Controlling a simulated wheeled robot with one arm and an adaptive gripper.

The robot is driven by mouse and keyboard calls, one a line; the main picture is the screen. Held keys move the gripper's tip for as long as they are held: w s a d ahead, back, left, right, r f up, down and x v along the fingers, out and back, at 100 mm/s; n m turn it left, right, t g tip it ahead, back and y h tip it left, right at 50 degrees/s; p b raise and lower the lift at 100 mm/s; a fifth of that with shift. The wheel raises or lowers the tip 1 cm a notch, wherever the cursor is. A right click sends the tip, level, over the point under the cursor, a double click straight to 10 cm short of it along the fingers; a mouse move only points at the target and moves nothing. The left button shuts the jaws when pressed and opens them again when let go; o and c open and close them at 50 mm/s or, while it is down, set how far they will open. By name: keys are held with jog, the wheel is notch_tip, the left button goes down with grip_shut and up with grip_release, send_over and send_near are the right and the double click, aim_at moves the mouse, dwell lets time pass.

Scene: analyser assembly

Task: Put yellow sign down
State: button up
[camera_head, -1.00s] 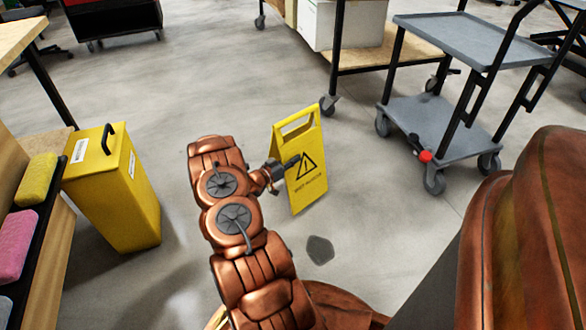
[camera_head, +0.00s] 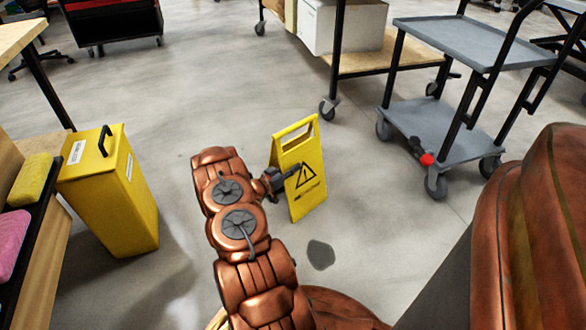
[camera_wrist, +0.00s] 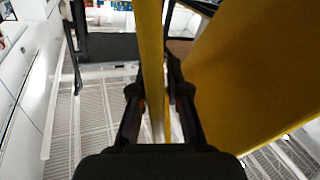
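The yellow sign (camera_head: 303,180) is a folding floor sign with a black warning triangle and a handle slot at its top. It is upright in the middle of the head view. My gripper (camera_head: 287,173) is at the sign's left edge. In the wrist view a yellow panel edge (camera_wrist: 152,65) runs between the two fingers of my gripper (camera_wrist: 160,90), which close in on it from both sides. Another yellow panel (camera_wrist: 255,85) fills the right of that view. Whether the sign's foot touches the floor is hard to tell.
A dark wet-looking patch (camera_head: 320,254) lies on the floor below the sign. A yellow bin (camera_head: 115,205) stands at left beside a shelf with sponges. A grey trolley (camera_head: 455,125) and a wheeled table (camera_head: 390,62) stand behind, right. Floor between bin and sign is clear.

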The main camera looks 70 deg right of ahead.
jog(key=shift+o, duration=1.3)
jog(key=shift+r, duration=0.1)
jog(key=p+v, duration=0.4)
jog(key=v, duration=0.8)
jog(key=shift+w, duration=0.1)
